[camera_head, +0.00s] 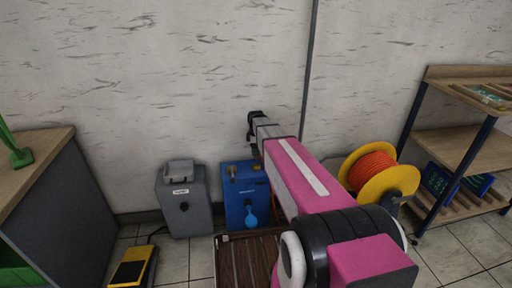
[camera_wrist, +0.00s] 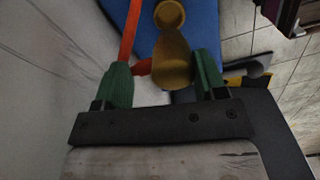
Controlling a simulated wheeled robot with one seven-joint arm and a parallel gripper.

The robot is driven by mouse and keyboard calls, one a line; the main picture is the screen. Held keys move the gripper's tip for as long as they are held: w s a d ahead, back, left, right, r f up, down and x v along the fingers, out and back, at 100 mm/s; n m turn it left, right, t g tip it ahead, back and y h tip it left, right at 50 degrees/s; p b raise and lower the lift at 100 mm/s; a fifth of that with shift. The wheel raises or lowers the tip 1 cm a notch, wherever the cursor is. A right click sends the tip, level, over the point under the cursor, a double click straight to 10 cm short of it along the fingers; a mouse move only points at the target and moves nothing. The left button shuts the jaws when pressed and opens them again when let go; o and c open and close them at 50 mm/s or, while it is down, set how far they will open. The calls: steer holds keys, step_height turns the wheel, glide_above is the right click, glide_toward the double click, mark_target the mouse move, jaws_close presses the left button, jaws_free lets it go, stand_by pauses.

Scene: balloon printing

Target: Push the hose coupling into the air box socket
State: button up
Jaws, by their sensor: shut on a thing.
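The blue air box (camera_head: 246,196) stands on the floor by the wall, with small brass-coloured parts on top. In the wrist view, the blue box (camera_wrist: 208,30) lies beyond my gripper (camera_wrist: 163,78). My gripper's green fingers are shut on the brass hose coupling (camera_wrist: 172,62), with a red-orange piece beside it. A round brass end (camera_wrist: 170,14) shows just beyond; I cannot tell whether it is the socket or part of the coupling. The orange hose (camera_wrist: 130,35) runs up beside it. In the head view, my gripper (camera_head: 253,120) appears above the box, and the coupling is hidden.
A grey box (camera_head: 184,200) stands left of the blue one. A yellow reel with orange hose (camera_head: 375,172) and a wooden shelf (camera_head: 460,145) are at right. A yellow pedal (camera_head: 132,268) lies at front left beside a cabinet (camera_head: 65,215). A brown slatted surface (camera_head: 245,262) is in front.

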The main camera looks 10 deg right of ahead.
steer(key=shift+f, duration=2.3)
steer(key=shift+f, duration=1.25)
stand_by(1.2)
steer(key=o, duration=1.3)
step_height(320, 180, up, 10)
steer(key=shift+s+r, duration=0.1)
steer(key=shift+r, duration=0.1)
steer(key=shift+s+r, duration=0.1)
steer(key=shift+s, duration=0.05)
steer(key=s+f+m, duration=0.1)
steer(key=s+m, duration=0.4)
steer(key=s, duration=0.3)
steer(key=s+f+m, duration=0.1)
steer(key=s+m, duration=0.4)
steer(key=s, duration=0.3)
steer(key=s+f+m, duration=0.1)
steer(key=s+m, duration=0.4)
steer(key=s, duration=0.4)
steer(key=shift+d, duration=0.2)
